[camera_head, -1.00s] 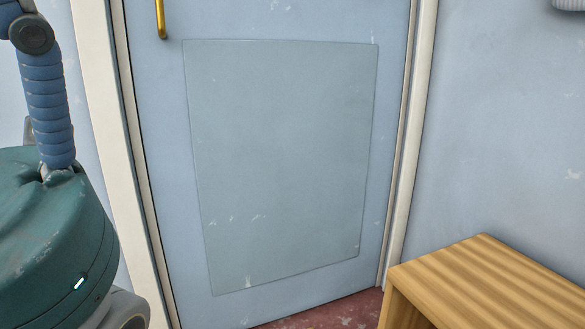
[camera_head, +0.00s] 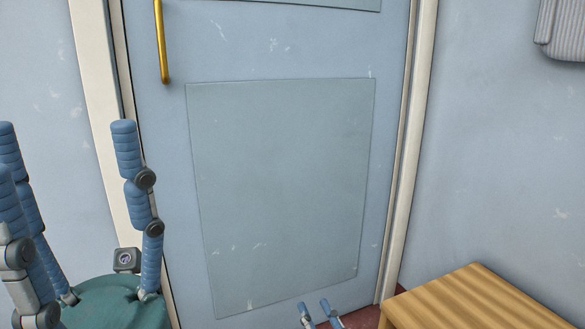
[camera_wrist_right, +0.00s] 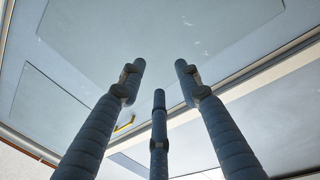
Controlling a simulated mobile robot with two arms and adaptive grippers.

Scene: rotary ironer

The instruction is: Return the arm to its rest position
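My right gripper (camera_head: 320,312) shows only as blue fingertips at the bottom edge of the head view, in front of the door. In the right wrist view its three blue fingers (camera_wrist_right: 160,85) stand apart, with nothing between them; it is open. My left gripper (camera_head: 72,165) is at the left of the head view, with a green palm and blue jointed fingers pointing up. Its fingers are spread wide and hold nothing. The rest of both arms is out of view.
A pale blue door (camera_head: 280,55) with a flat panel (camera_head: 280,190) and a yellow handle (camera_head: 162,45) is ahead. A wooden bench (camera_head: 475,305) stands at the lower right. A grey ribbed object (camera_head: 562,28) is on the right wall. Reddish floor shows beside the bench.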

